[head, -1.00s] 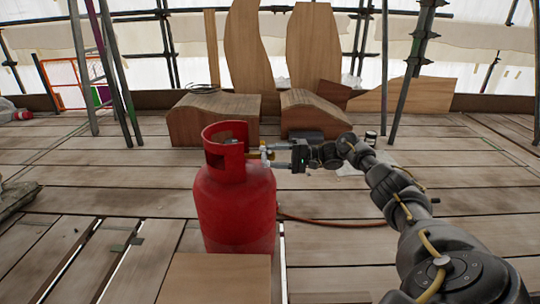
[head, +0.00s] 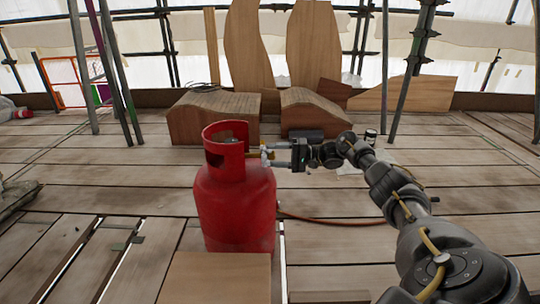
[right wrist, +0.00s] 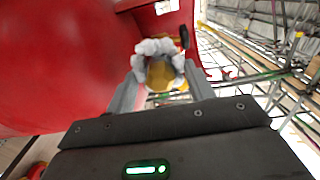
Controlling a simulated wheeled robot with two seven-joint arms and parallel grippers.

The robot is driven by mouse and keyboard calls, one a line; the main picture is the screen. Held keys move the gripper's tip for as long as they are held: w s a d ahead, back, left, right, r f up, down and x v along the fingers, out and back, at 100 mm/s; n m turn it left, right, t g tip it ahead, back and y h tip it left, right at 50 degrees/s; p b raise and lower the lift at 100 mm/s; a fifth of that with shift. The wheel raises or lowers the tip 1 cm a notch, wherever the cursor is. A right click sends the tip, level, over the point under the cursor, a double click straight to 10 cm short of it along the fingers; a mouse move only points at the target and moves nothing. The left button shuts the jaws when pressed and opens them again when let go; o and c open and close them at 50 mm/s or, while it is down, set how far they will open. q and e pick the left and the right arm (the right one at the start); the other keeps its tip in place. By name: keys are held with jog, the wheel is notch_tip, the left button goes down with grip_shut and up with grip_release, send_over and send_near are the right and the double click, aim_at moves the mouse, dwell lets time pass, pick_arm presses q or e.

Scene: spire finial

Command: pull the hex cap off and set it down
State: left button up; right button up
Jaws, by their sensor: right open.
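A red gas cylinder (head: 236,210) stands upright on the planks in the head view. A brass hex cap (right wrist: 161,75) faces the right wrist camera, with a pale grey knobbly ring around it. In the head view the cap is too small to make out behind the fingers. My left gripper is not in view.
An orange-brown hose (head: 330,222) runs right from behind the cylinder. A wooden board (head: 218,278) lies in front of it. Curved wooden blocks (head: 213,118) stand behind. Scaffold poles (head: 404,85) rise at both sides. Bare planks (head: 110,180) lie to the left.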

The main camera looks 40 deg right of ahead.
jog(key=shift+p, duration=0.3)
dwell(0.4)
grip_shut()
jog(key=shift+b+v, duration=1.15)
jog(key=shift+v, duration=1.85)
